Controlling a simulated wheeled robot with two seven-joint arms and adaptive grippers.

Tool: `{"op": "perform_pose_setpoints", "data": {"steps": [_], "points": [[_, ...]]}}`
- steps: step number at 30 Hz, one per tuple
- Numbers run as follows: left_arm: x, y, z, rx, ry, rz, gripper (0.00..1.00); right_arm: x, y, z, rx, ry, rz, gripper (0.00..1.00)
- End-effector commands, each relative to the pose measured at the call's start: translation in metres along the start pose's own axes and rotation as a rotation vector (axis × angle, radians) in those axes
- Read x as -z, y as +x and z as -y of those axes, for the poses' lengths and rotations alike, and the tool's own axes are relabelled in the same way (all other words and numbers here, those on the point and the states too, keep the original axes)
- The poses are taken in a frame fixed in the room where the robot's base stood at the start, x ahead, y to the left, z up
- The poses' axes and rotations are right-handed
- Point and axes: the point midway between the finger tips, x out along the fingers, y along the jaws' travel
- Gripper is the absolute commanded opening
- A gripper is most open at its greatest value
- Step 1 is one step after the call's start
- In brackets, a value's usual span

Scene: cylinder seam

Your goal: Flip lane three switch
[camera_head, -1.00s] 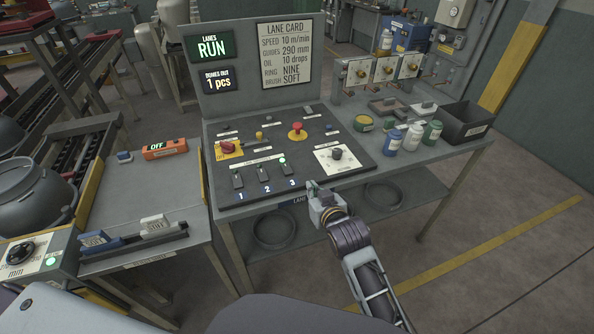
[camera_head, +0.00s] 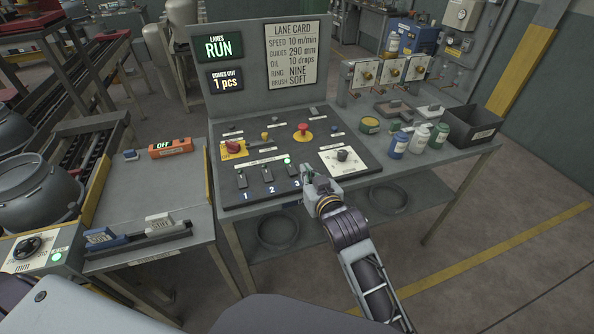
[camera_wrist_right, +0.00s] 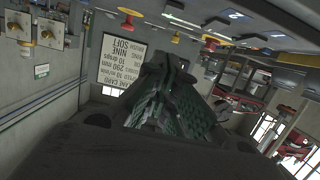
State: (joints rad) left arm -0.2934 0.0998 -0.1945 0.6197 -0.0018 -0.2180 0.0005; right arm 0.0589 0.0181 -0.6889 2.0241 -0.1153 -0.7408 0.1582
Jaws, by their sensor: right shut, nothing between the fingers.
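The sloped control panel (camera_head: 310,145) carries three dark toggle switches numbered 1, 2 and 3. The lane three switch (camera_head: 294,171) is the rightmost, with a lit green lamp (camera_head: 287,160) just above it. Switches 1 (camera_head: 242,180) and 2 (camera_head: 267,174) stand to its left. My right gripper (camera_head: 306,172) is shut and empty, with its tips close to the right side of switch 3; I cannot tell whether they touch. In the right wrist view the closed fingers (camera_wrist_right: 173,75) fill the middle, and the switch cannot be made out. My left gripper is not in view.
A red emergency button (camera_head: 303,130), a yellow-and-red rotary switch (camera_head: 233,148) and a white dial plate (camera_head: 343,158) share the panel. Bottles (camera_head: 398,145) and a dark bin (camera_head: 473,128) stand right. The screen (camera_head: 218,47) reads RUN.

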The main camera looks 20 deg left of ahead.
Motion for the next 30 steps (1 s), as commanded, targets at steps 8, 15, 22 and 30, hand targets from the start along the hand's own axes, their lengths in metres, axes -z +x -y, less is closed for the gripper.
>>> {"op": "perform_pose_setpoints", "data": {"steps": [8,15,22,30], "points": [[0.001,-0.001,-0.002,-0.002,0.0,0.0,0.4,0.0,0.022,0.0,0.0,0.0,0.001,0.0],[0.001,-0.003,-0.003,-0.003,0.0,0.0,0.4,0.0,0.043,0.0,0.0,0.0,0.001,0.0],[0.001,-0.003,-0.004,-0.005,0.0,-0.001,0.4,0.0,0.062,0.0,0.0,-0.001,0.001,0.0],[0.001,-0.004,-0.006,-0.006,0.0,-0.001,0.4,0.0,0.085,0.0,-0.001,-0.001,0.002,0.0]]}}
